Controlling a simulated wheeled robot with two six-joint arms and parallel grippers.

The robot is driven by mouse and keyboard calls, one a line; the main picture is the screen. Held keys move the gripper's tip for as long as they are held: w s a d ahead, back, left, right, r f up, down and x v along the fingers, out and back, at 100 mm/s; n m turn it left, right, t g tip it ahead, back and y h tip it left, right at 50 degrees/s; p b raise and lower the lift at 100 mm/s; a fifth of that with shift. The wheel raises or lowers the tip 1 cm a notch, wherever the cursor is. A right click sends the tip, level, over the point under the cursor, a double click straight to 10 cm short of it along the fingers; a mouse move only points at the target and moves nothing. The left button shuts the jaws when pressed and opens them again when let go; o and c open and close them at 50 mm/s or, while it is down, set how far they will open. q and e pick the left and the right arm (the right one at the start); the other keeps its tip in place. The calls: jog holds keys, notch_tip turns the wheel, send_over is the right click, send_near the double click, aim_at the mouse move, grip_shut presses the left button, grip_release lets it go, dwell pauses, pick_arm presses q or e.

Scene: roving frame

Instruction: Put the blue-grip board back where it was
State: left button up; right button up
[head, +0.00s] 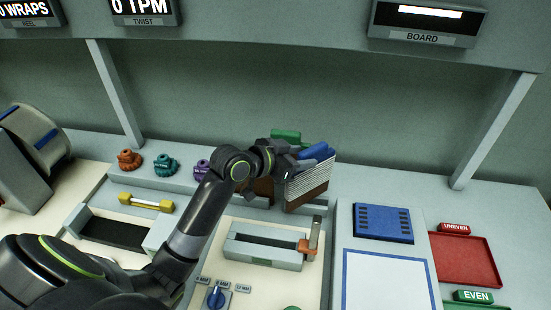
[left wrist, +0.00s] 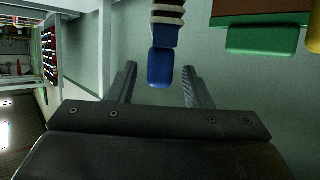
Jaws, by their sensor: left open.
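The blue-grip board shows its blue grip (head: 318,151) at the back of the bench in the head view, above a striped white-and-brown body (head: 309,184). My left gripper (head: 291,157) is open beside the blue grip. In the left wrist view the grip's blue end (left wrist: 160,70) lies between the two spread fingers (left wrist: 159,80), with a gap on each side. A striped part of the board shows above it. The board's lower end and what it rests in are hidden or unclear in the head view. My right gripper is not in view.
A green grip (head: 286,135) stands behind my gripper and also shows right of the blue one in the left wrist view (left wrist: 262,39). In front are a grey slotted block (head: 262,252), a blue flat piece (head: 383,222), and red (head: 466,260) and green trays at right.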

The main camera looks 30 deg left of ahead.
pick_arm(q)
jog(key=b+v, duration=0.1)
jog(key=v, duration=0.9)
dwell(0.3)
